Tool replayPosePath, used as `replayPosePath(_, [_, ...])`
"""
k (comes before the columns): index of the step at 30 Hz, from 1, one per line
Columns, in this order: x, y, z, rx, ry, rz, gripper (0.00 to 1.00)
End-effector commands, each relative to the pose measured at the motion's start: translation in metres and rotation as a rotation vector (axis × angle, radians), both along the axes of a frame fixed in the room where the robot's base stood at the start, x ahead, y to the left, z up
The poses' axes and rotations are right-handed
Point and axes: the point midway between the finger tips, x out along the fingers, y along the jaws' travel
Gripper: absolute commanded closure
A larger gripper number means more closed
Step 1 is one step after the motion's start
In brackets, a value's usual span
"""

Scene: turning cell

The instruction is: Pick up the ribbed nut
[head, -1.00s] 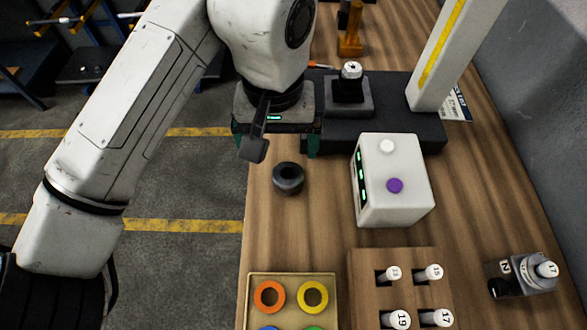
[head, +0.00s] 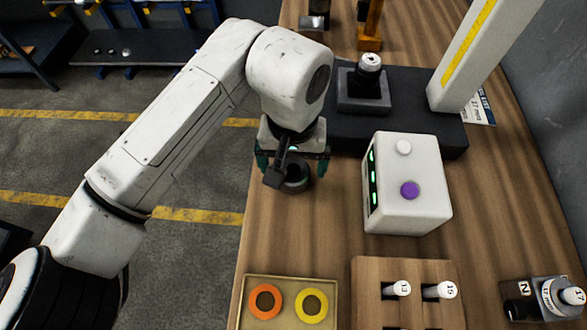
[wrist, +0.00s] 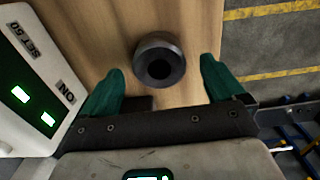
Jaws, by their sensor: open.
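The ribbed nut, a dark grey ring with a round hole, lies flat on the wooden bench near its left edge. In the head view the nut (head: 298,187) is partly hidden by my wrist. In the wrist view the whole nut (wrist: 160,42) shows, and its ribs are hard to make out. My gripper (head: 293,165) is above the nut, pointing down. In the wrist view my gripper (wrist: 162,70) is open and empty, with one green finger on each side of the nut and a gap between each finger and the nut.
A white box (head: 420,200) with a purple button stands close on the right. A dark block (head: 440,120) with a post lies behind it. A tray (head: 290,322) of coloured rings and a wooden rack (head: 365,275) of numbered gauges are in front. Bare bench lies between.

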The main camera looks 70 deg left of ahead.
Motion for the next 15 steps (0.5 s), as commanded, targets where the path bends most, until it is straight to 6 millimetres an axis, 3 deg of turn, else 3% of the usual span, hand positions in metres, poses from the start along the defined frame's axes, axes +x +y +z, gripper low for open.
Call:
replayPosePath(6, [0.0, -0.001, -0.029, -0.002, 0.001, 0.002, 0.04])
replayPosePath(15, [0.0, -0.001, -0.035, 0.0, 0.0, 0.001, 0.04])
